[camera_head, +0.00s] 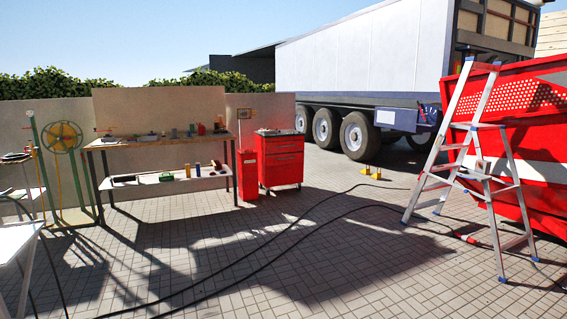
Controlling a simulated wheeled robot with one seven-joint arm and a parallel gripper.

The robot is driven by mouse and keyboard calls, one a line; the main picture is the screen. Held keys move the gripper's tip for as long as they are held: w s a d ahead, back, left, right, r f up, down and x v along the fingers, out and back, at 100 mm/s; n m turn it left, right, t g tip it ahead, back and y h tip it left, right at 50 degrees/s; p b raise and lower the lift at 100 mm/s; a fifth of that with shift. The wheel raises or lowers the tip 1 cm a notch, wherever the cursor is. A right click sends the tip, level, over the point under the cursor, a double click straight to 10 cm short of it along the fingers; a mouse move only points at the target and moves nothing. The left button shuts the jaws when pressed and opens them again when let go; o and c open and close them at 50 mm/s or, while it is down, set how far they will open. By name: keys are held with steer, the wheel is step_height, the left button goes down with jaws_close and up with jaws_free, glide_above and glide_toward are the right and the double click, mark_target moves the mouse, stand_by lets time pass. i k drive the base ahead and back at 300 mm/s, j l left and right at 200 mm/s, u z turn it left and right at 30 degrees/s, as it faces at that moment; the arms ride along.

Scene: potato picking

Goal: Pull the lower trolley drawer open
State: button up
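A red trolley (281,160) stands on the paving at the right end of the workbench, in the middle of the head view and some way off. Its front shows drawer fronts one above another, with the lower drawer (282,175) at the bottom. The drawers look closed at this distance. Small items lie on the trolley's top, too small to make out. My gripper is not in view.
A workbench (160,143) with tools stands left of the trolley, with a red cabinet (247,175) between them. Dark cables cross the paving. A stepladder (478,150) and red container (540,130) stand right. A white table (18,238) is at left. The middle paving is open.

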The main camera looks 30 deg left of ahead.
mark_target(281, 156)
steer(key=i+j+u, duration=0.45)
steer(key=i, duration=0.2)
steer(key=i+j+u, duration=0.3)
steer(key=i, duration=0.65)
steer(key=i+u, duration=0.35)
steer(key=i, duration=4.95)
steer(key=i+z, duration=0.35)
steer(key=i, duration=0.2)
steer(key=i+j+z, duration=0.25)
steer(key=i+z, duration=0.15)
steer(key=i+j+z, duration=0.35)
steer(key=i, duration=0.2)
steer(key=i+j, duration=0.2)
steer(key=j, duration=0.15)
steer(key=i+j+z, duration=0.1)
steer(key=i+j, duration=0.15)
